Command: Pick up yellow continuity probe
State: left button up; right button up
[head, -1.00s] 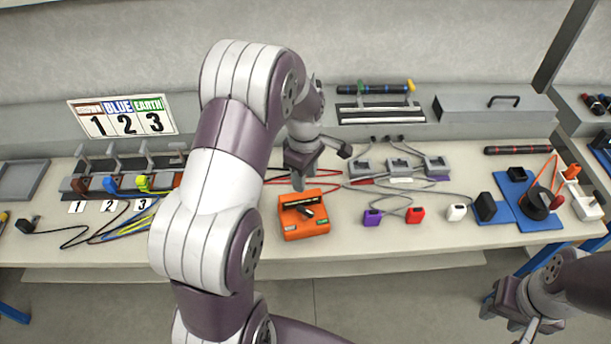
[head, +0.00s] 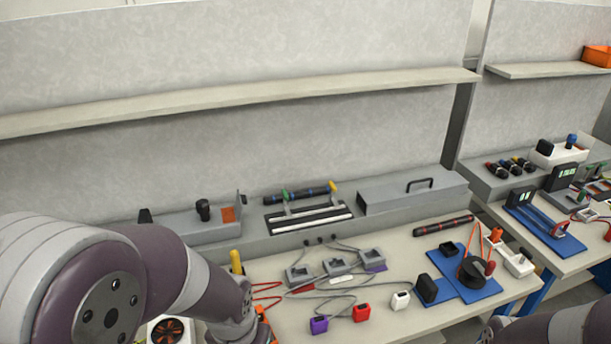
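A slim yellow upright piece (head: 236,262) shows just behind the end of my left forearm; it may be the yellow continuity probe, but its lower part is hidden. Whether it stands on the bench or is held, I cannot tell. A dark rod with a yellow end (head: 333,187) lies on the rack at the back of the bench. My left arm fills the lower left, and its gripper fingers are hidden or out of frame. Part of my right arm shows at the bottom right; its fingers are not visible. The orange tester (head: 263,322) is mostly covered by my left arm.
Purple (head: 319,325), red (head: 361,313) and white (head: 401,300) connectors lie near the bench front. Grey sockets (head: 337,267) with cables sit behind them. A blue mat (head: 462,287) is at right. A grey box (head: 412,192) stands on the back ledge.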

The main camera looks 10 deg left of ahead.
aim_at(234, 256)
jog(key=u, duration=1)
jog(key=i+u, duration=0.35)
jog(key=i+l+u, duration=0.1)
jog(key=u, duration=0.25)
jog(key=i+l+u, duration=0.2)
jog(key=u, duration=0.15)
jog(key=i, duration=0.05)
